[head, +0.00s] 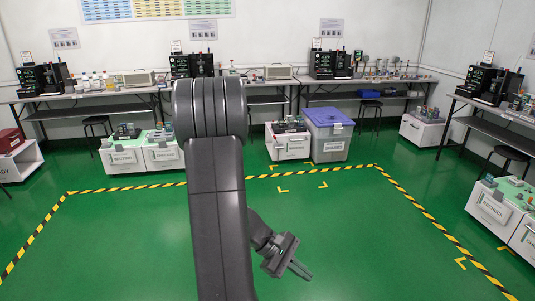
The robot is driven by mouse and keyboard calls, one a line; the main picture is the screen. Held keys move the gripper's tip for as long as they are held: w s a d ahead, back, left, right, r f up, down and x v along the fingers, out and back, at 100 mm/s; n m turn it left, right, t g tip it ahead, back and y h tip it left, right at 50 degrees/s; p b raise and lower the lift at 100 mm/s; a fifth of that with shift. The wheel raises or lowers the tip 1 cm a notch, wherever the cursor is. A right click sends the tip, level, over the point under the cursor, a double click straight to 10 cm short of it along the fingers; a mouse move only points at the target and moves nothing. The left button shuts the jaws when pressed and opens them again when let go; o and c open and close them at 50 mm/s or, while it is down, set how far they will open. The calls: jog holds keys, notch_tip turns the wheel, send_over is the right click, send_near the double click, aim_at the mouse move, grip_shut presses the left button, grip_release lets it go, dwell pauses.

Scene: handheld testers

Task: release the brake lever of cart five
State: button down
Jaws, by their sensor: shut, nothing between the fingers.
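No cart in the head view carries a number I can read, so I cannot tell which is cart five. No brake lever can be made out. White labelled cart-like boxes stand at the left (122,160), in the middle (290,148), at the back right (421,132) and at the right edge (489,214). Their tops hold small devices. My gripper (301,271) is low in front, right of my dark arm. It is shut and empty, over green floor and apart from every cart. My arm hides part of the scene behind it.
Yellow-black striped tape (115,187) bounds a wide clear green floor. A grey bin with a purple lid (329,118) stands beside the middle cart. Benches with testers (85,92) line the back wall; another bench (503,112) and a stool (508,156) stand at right.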

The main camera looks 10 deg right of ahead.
jog(key=w+d+f+n+t+h+b, duration=0.15)
jog(key=w+f+n+b, duration=0.35)
jog(key=f, duration=0.6)
jog(key=w+f+n+t+h+b, duration=0.1)
jog(key=w+f+n+t+h, duration=0.15)
jog(key=w+f, duration=0.65)
notch_tip(320, 180, down, 24)
jog(key=s+a+n+t+b, duration=0.1)
jog(key=a+n+t+b, duration=0.1)
jog(key=n+b, duration=0.3)
jog(key=shift+a+n+t, duration=0.35)
jog(key=shift+n+t, duration=0.1)
jog(key=shift+t, duration=0.35)
jog(key=shift+f, duration=0.1)
